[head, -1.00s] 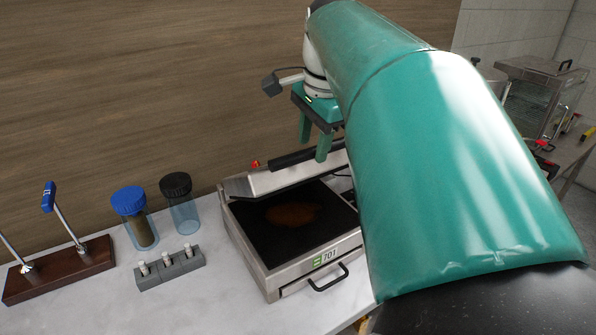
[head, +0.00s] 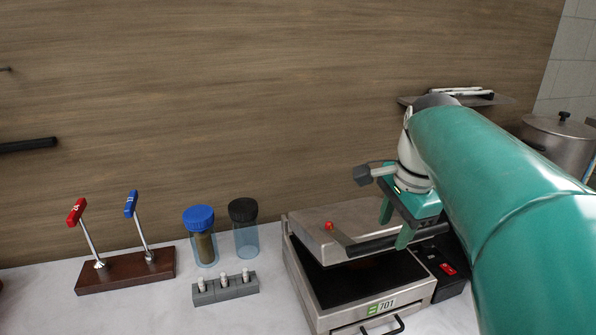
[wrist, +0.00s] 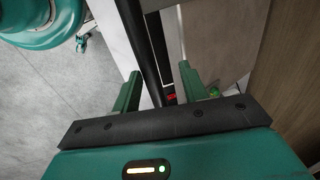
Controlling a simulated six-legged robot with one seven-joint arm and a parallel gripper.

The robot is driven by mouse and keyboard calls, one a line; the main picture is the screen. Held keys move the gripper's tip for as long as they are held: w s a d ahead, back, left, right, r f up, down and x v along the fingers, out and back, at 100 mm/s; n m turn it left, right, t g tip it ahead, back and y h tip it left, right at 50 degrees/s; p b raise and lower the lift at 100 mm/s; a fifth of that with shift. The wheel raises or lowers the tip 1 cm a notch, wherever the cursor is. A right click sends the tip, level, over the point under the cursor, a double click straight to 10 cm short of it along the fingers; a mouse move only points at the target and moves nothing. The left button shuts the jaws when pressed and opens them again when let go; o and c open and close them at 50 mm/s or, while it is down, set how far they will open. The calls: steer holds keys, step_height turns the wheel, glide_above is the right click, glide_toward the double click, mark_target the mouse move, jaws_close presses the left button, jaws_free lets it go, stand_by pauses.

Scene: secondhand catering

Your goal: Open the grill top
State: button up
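The grill (head: 318,305) stands on the counter with a steel body marked 701. Its steel lid (head: 325,222) is tilted partly up, and the dark cooking plate (head: 350,282) shows below it. A black handle bar (head: 372,246) runs along the lid's front edge. My gripper (head: 396,224) is at this bar, pointing down. In the wrist view the bar (wrist: 143,45) runs between the two spread fingers, with gaps visible, so my gripper (wrist: 160,88) is open. Whether a finger touches the bar I cannot tell.
Left of the grill are a blue-lidded jar (head: 200,222), a black-lidded jar (head: 243,212), a grey block (head: 226,290) with small pegs, and a wooden stand (head: 127,271) with red and blue handles. A wood wall (head: 250,90) is behind. A pot (head: 555,143) stands at right.

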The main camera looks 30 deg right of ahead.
step_height(320, 180, up, 15)
steer(key=w, duration=0.2)
steer(key=shift+d+r, duration=0.2)
steer(key=shift+d, duration=0.05)
stand_by(1.5)
steer(key=shift+w, duration=0.1)
stand_by(0.5)
